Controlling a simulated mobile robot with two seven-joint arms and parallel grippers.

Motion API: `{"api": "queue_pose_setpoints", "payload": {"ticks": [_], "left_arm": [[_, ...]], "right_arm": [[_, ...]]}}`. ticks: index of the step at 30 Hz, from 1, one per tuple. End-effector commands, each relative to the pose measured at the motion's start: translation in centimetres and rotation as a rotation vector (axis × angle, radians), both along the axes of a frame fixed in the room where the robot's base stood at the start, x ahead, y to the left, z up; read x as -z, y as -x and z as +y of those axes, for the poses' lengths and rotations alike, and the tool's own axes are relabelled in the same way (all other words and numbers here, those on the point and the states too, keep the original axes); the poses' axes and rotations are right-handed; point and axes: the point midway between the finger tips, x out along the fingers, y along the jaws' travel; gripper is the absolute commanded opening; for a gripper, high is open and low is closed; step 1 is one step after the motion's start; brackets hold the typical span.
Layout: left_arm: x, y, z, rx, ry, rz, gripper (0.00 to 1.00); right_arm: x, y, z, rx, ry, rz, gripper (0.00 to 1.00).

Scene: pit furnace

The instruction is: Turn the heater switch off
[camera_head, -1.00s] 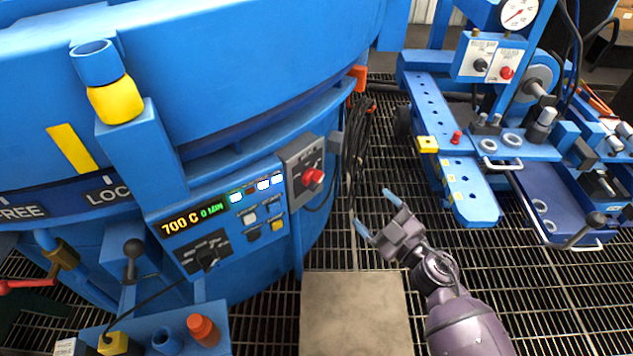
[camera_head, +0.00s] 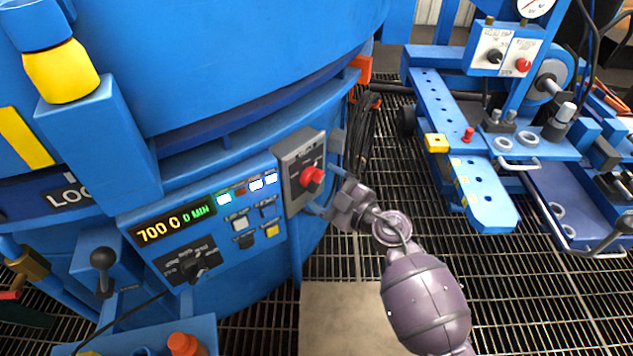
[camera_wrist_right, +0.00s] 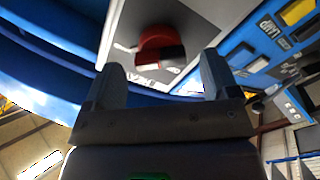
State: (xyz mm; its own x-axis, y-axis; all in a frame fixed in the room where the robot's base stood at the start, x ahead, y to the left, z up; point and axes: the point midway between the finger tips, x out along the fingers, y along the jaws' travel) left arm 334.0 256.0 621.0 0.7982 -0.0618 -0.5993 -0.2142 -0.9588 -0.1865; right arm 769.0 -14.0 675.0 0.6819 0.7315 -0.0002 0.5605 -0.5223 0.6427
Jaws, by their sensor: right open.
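The heater switch is a red rotary knob (camera_head: 312,179) on a grey plate (camera_head: 291,168) at the right end of the blue furnace's control panel. In the right wrist view the red knob (camera_wrist_right: 157,45) with a dark bar lies just beyond the fingertips, roughly between them. My right gripper (camera_head: 318,190) is at the knob in the head view, its fingers open and pointing at the plate. It also shows in the right wrist view (camera_wrist_right: 160,75). I cannot tell whether a finger touches the knob. My left gripper is not in view.
A blue machine bench (camera_head: 475,180) stands at the right over the grating floor. A beige floor plate (camera_head: 340,318) lies below my right arm.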

Motion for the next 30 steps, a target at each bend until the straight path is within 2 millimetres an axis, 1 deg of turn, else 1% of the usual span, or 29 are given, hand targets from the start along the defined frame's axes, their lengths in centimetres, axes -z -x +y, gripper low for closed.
{"api": "queue_pose_setpoints", "payload": {"ticks": [1,7,12,19,28,29,30], "left_arm": [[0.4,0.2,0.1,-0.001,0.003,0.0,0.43],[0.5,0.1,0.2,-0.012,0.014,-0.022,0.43],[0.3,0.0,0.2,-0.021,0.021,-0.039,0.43],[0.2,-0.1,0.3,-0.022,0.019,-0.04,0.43],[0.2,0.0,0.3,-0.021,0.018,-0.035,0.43],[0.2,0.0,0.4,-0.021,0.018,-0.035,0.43],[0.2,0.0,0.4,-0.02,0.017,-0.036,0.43]], "right_arm": [[0.5,-0.4,0.5,-0.001,-0.001,0.004,0.81],[0.3,-1.5,1.7,0.001,0.0,0.004,0.81],[0.0,-1.9,2.0,0.001,0.001,0.001,0.81],[0.0,-1.9,2.0,0.0,0.001,-0.001,0.81],[0.0,-1.9,2.0,0.0,0.0,0.0,0.35],[0.0,-1.9,2.0,0.0,0.0,0.0,0.32],[0.0,-1.9,2.0,0.0,0.0,0.0,0.32]]}}
